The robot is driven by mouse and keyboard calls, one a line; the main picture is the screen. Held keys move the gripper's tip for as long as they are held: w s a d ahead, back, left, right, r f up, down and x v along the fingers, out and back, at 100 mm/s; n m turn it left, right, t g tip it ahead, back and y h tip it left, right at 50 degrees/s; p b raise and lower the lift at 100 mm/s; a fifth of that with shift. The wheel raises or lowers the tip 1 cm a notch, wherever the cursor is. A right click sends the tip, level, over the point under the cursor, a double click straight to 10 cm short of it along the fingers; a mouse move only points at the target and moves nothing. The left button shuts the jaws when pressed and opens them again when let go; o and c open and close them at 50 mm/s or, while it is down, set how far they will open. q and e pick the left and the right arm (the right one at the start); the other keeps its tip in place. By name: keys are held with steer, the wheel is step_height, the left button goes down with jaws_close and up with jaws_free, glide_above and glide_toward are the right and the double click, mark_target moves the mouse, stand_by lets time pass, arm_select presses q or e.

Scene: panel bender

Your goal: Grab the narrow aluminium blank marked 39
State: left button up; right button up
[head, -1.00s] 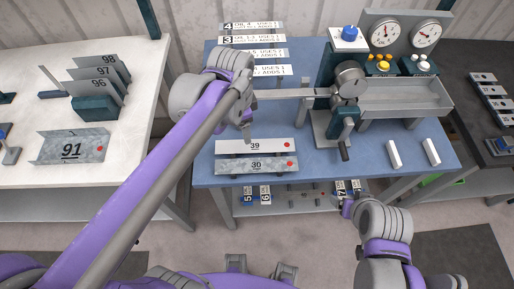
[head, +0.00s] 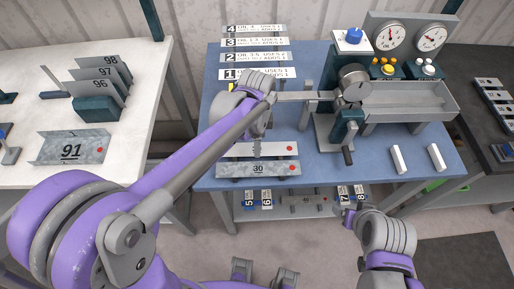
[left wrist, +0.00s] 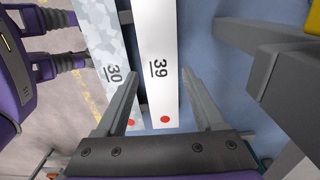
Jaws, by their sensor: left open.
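The white narrow blank marked 39 (head: 278,149) lies on the blue table, its number hidden behind my left gripper in the head view. In the left wrist view the blank (left wrist: 158,55) shows its black 39 and a red dot. The mottled grey blank marked 30 (head: 235,169) lies alongside it, nearer the table's front edge; it also shows in the left wrist view (left wrist: 102,35). My left gripper (left wrist: 160,100) is open above them, its fingers either side of blank 39, one over blank 30. My right gripper (head: 347,210) is low by the table front, its jaws unclear.
A bending machine with a crank (head: 350,90) and a grey tray (head: 420,105) stands at the back right. Two white bars (head: 398,159) lie to the right. Numbered strips (head: 258,43) lie at the back. A white table (head: 50,185) with blank 91 (head: 85,148) is at left.

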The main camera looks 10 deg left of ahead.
arm_select(q)
steer(key=shift+f, duration=0.8)
steer(key=c, duration=1)
